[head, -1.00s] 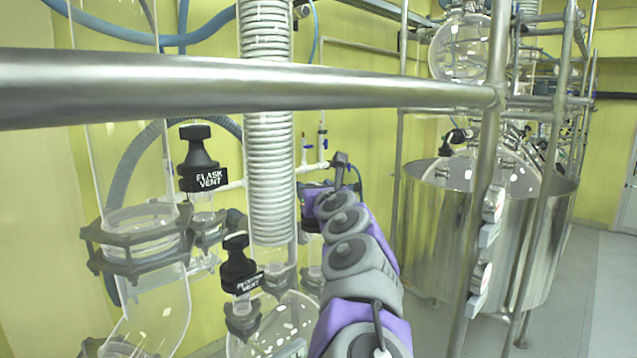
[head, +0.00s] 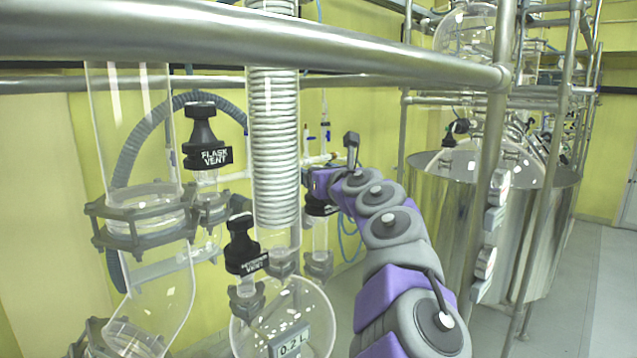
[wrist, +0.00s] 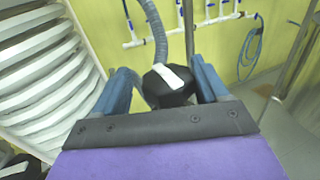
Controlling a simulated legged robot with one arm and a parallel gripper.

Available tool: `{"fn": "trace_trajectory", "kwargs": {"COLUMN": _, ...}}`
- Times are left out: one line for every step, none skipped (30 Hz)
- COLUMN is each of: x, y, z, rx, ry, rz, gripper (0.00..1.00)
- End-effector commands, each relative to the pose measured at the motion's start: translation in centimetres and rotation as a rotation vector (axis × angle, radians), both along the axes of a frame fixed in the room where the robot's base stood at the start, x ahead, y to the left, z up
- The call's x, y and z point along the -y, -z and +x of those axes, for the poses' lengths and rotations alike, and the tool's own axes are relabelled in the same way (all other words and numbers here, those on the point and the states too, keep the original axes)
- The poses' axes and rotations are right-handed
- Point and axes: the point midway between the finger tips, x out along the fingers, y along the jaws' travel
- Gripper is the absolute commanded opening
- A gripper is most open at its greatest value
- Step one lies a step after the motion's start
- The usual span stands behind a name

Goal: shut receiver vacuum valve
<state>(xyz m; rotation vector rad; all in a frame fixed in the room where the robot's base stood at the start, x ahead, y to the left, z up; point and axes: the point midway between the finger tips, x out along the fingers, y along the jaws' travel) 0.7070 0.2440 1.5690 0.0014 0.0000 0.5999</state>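A black valve knob (head: 320,207) sits on a glass neck right of the coiled condenser in the head view, partly hidden by my gripper; I cannot read a label on it there. In the wrist view a black knob (wrist: 168,88) with a white strip on top lies between the two blue fingers of my gripper (wrist: 163,80). The fingers are apart, one on each side of it; firm contact on both sides does not show. In the head view my gripper (head: 318,182) is at the top of this knob, its fingers mostly hidden.
Black FLASK VENT (head: 202,140) and another black vent knob (head: 243,245) stand left of my arm. The coiled condenser (head: 272,150) is close to my gripper's left. A metal rail (head: 250,38) crosses above. A steel vessel (head: 500,215) stands right.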

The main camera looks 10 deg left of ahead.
Motion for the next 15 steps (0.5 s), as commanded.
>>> {"fn": "trace_trajectory", "kwargs": {"x": 0.12, "y": 0.13, "z": 0.13, "rx": -0.001, "ry": -0.033, "rz": 0.004, "gripper": 0.7}}
{"fn": "trace_trajectory", "kwargs": {"x": 0.11, "y": 0.14, "z": 0.19, "rx": -0.002, "ry": -0.051, "rz": 0.005, "gripper": 0.7}}
{"fn": "trace_trajectory", "kwargs": {"x": 0.11, "y": 0.14, "z": 0.2, "rx": -0.003, "ry": -0.077, "rz": 0.004, "gripper": 0.7}}
{"fn": "trace_trajectory", "kwargs": {"x": 0.09, "y": 0.11, "z": 0.15, "rx": -0.002, "ry": -0.097, "rz": 0.003, "gripper": 0.7}}
{"fn": "trace_trajectory", "kwargs": {"x": 0.12, "y": 0.07, "z": 0.11, "rx": 0.0, "ry": -0.116, "rz": 0.002, "gripper": 0.7}}
{"fn": "trace_trajectory", "kwargs": {"x": 0.11, "y": -0.02, "z": 0.18, "rx": -0.002, "ry": -0.137, "rz": 0.003, "gripper": 0.7}}
{"fn": "trace_trajectory", "kwargs": {"x": 0.16, "y": -0.01, "z": 0.26, "rx": -0.003, "ry": -0.152, "rz": 0.004, "gripper": 0.7}}
{"fn": "trace_trajectory", "kwargs": {"x": 0.23, "y": -0.02, "z": 0.3, "rx": -0.003, "ry": -0.167, "rz": 0.005, "gripper": 0.7}}
{"fn": "trace_trajectory", "kwargs": {"x": 0.25, "y": -0.09, "z": 0.28, "rx": -0.002, "ry": -0.188, "rz": 0.006, "gripper": 0.7}}
{"fn": "trace_trajectory", "kwargs": {"x": 0.24, "y": -0.16, "z": 0.21, "rx": 0.0, "ry": -0.205, "rz": 0.005, "gripper": 0.7}}
{"fn": "trace_trajectory", "kwargs": {"x": 0.24, "y": -0.21, "z": 0.16, "rx": 0.002, "ry": -0.223, "rz": 0.003, "gripper": 0.7}}
{"fn": "trace_trajectory", "kwargs": {"x": 0.16, "y": -0.25, "z": 0.21, "rx": -0.001, "ry": -0.243, "rz": 0.003, "gripper": 0.7}}
{"fn": "trace_trajectory", "kwargs": {"x": 0.19, "y": -0.22, "z": 0.25, "rx": -0.003, "ry": -0.257, "rz": 0.003, "gripper": 0.7}}
{"fn": "trace_trajectory", "kwargs": {"x": 0.22, "y": -0.21, "z": 0.27, "rx": -0.003, "ry": -0.271, "rz": 0.004, "gripper": 0.7}}
{"fn": "trace_trajectory", "kwargs": {"x": 0.25, "y": -0.25, "z": 0.28, "rx": -0.002, "ry": -0.288, "rz": 0.004, "gripper": 0.7}}
